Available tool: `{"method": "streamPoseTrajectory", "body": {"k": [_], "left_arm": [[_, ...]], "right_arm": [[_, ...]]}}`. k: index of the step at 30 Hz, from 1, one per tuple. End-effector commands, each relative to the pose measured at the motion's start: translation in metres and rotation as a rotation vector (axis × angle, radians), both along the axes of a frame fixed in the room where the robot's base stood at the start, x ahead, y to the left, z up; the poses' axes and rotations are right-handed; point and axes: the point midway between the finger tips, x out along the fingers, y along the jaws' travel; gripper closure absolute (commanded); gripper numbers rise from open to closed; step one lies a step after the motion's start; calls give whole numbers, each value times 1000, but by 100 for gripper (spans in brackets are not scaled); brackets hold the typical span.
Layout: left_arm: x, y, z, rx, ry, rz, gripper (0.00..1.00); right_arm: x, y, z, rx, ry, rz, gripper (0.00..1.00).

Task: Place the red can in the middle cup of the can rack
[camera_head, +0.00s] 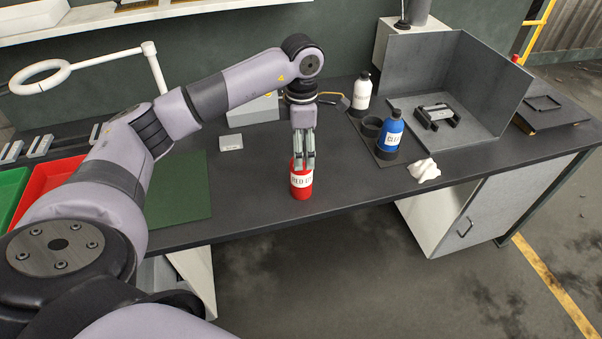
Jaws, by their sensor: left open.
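The red can (301,185) stands upright on the dark workbench near its front edge. My left gripper (304,158) points down from above, its open fingers at the top of the can, one on either side. The fingers hide part of the can's top; I cannot tell whether they touch it. The can rack (366,139) is to the right. Its middle cup (371,128) looks empty, between a white can (361,92) at the back and a blue can (390,132) at the front. My right gripper is not in view.
A crumpled white cloth (424,170) lies right of the rack. A grey open-fronted box (480,75) holds a black device (436,116). A green mat (180,190) and a red tray (50,176) lie left. The bench between can and rack is mostly clear.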

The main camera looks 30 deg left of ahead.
Motion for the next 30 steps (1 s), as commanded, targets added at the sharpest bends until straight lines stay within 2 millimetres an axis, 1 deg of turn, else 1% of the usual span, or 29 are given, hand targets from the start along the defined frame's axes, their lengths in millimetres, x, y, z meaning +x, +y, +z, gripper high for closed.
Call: {"method": "streamPoseTrajectory", "body": {"k": [5,10,12,15,23,30], "left_arm": [[-2,0,-10,1,3,0,29],[-8,0,-34,0,4,-1,29],[-7,0,-45,0,4,0,29],[-6,0,-53,0,1,0,29],[-6,0,-56,0,-1,-1,30],[-6,0,-56,0,-1,-1,46]], "right_arm": [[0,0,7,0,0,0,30],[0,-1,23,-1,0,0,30],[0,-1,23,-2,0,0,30],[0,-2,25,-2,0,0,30],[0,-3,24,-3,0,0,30],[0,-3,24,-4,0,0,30]]}}
